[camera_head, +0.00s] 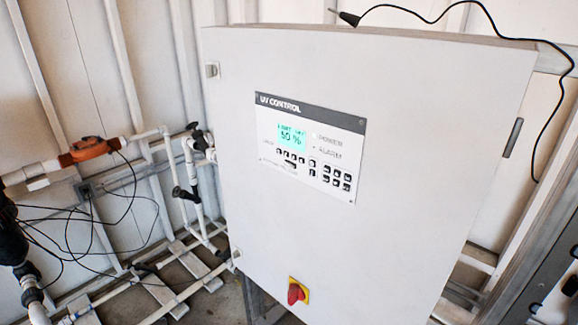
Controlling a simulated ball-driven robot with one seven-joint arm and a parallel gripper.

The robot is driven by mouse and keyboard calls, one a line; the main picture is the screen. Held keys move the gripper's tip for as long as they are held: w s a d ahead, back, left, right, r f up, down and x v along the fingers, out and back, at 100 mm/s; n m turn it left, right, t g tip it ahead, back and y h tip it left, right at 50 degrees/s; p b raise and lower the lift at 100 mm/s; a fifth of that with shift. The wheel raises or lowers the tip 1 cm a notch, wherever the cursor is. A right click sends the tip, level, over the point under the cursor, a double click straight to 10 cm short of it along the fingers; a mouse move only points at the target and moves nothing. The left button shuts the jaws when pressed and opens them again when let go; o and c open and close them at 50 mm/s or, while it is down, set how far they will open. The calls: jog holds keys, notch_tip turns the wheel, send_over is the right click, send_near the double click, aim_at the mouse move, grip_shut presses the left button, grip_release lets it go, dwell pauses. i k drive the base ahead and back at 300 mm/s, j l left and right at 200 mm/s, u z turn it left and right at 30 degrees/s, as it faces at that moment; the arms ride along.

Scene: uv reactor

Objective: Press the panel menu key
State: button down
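The UV CONTROL panel (310,146) is a light plate with a dark title strip on the front of a large white cabinet (400,190). Its lit cyan display (291,137) reads about 50 %. A row of small dark keys (290,156) sits under the display. A second block of small dark keys (330,177) sits to its lower right. The key labels are too small to read, so I cannot tell which is the menu key. My gripper is not in view, and nothing covers the panel.
A red rotary switch on a yellow plate (297,292) sits low on the cabinet. White pipes with black valves (200,140) and an orange fitting (90,150) stand at the left. A black cable (440,18) hangs over the cabinet's top right. A metal frame (530,260) stands at right.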

aim_at(287, 163)
jog(key=i+l+u, duration=0.4)
jog(key=i+l, duration=0.2)
jog(key=i, duration=0.15)
